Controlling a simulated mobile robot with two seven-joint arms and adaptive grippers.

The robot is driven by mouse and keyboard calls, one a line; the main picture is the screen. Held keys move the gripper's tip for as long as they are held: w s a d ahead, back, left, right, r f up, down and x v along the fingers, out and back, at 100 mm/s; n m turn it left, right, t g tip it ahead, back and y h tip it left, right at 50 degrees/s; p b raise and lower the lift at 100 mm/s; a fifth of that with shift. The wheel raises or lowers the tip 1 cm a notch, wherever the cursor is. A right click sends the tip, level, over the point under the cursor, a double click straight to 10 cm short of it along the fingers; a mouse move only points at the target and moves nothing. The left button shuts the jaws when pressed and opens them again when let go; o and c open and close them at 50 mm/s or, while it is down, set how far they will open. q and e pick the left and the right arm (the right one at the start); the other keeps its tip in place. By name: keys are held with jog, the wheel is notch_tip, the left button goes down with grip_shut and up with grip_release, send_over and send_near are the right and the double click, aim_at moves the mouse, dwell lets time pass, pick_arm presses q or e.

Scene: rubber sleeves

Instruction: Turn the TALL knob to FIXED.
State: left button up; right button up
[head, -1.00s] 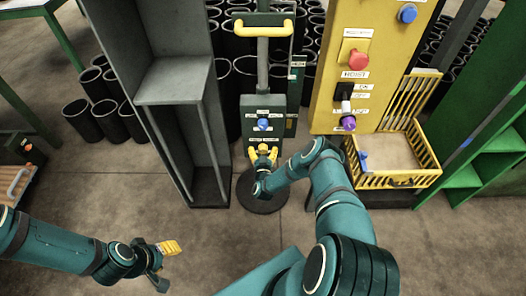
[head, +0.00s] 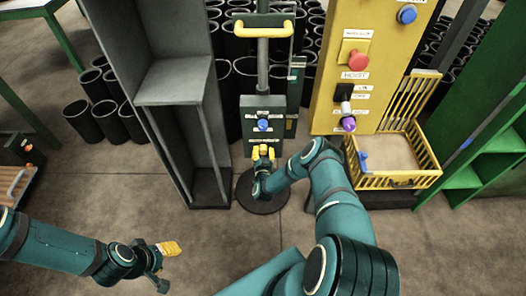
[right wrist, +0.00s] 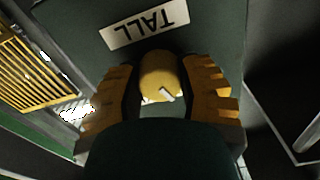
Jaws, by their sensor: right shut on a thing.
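The TALL knob (right wrist: 160,78) is yellow with a white pointer mark, and it shows in the right wrist view. Its white TALL label (right wrist: 145,24) reads upside down there. The pointer mark slants toward the lower right of that view. My right gripper (head: 263,153) is shut on the knob, with one yellow finger on each side of it. In the head view the fingers hide the knob, on the lower front of the dark green post panel (head: 253,105). A FIXED marking is not readable. My left gripper (head: 168,250) is at lower left, away from the post, its jaw opening unclear.
A blue knob (head: 263,124) sits above my right gripper. A yellow panel (head: 336,112) with a red button (head: 355,59) and a yellow basket (head: 432,161) stand to the right. A grey open cabinet (head: 167,83) stands close on the left.

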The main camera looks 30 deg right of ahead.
jog(key=m, duration=0.5)
jog(key=shift+m, duration=2.4)
jog(key=o, duration=1.2)
jog(key=shift+o, duration=0.2)
jog(key=v, duration=1.2)
jog(key=shift+w, duration=0.15)
